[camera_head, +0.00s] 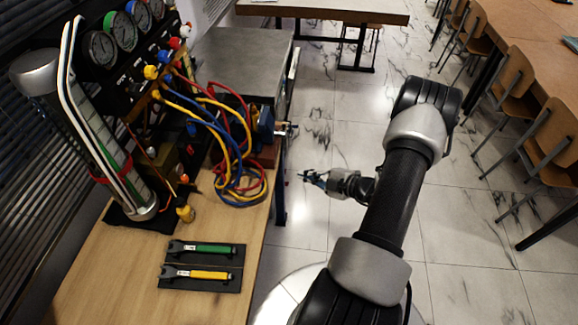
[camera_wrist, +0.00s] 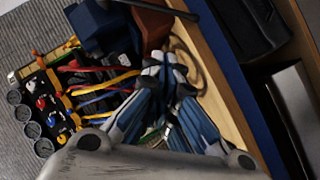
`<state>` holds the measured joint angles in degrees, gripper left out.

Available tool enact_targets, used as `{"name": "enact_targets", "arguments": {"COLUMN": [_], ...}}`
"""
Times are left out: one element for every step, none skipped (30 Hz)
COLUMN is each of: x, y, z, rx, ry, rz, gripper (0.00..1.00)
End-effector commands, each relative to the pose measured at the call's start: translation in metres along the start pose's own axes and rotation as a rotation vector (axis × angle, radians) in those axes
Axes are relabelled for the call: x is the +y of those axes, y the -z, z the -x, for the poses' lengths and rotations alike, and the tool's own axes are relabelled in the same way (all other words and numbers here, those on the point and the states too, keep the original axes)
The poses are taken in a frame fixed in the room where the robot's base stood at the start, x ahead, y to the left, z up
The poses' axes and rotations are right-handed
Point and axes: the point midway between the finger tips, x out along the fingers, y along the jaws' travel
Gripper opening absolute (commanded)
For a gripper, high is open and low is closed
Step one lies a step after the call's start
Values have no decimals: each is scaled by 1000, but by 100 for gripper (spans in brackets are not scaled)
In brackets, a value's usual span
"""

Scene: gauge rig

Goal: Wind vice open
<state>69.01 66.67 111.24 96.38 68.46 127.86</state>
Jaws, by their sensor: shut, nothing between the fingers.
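The blue vice (camera_head: 264,124) stands at the right edge of the workbench, with its screw end and handle (camera_head: 286,128) sticking out past the edge. In the wrist view the blue vice body (camera_wrist: 98,24) is at the top, partly cut off. A dark bar crosses the top beside a red-brown block (camera_wrist: 150,22). My gripper (camera_head: 306,176) is off the bench's right side, in front of the vice handle and apart from it. In the wrist view its fingertips (camera_wrist: 165,64) are together with nothing between them.
Coiled red, yellow and blue hoses (camera_head: 238,178) lie by the vice. The gauge panel (camera_head: 130,55) stands at the bench's left. Two wrenches with green (camera_head: 213,248) and yellow (camera_head: 209,275) handles lie on dark mats. The floor right of the bench is clear around my gripper.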

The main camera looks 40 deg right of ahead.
Motion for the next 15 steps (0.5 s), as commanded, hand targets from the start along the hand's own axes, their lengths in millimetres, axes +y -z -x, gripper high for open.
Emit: {"name": "enact_targets", "arguments": {"x": [0, -1, -1, -1, -2, -2, -2, -3, -3, -3, -3, -3, -3, -3, -2], "y": [0, 0, 0, 0, 0, 0, 0, 1, 1, 0, 0, 1, 1, 1, 1], "z": [-4, -8, -13, -18, -24, -32, -38, -45, -54, -60, -67, -76, -82, -88, -96], "rx": [3, 4, 5, 5, 5, 6, 6, 7, 6, 6, 6, 7, 6, 7, 6], "ry": [-3, -3, -1, 0, 0, 1, 2, 3, 3, 3, 3, 3, 3, 3, 2], "rz": [-7, -7, -4, -4, -2, -1, 0, 1, 1, 1, 1, 1, 1, 2, 3], "gripper": [0, 0, 0, 0, 0, 0, 0, 0, 0, 0, 0, 0, 0, 0, 0]}}
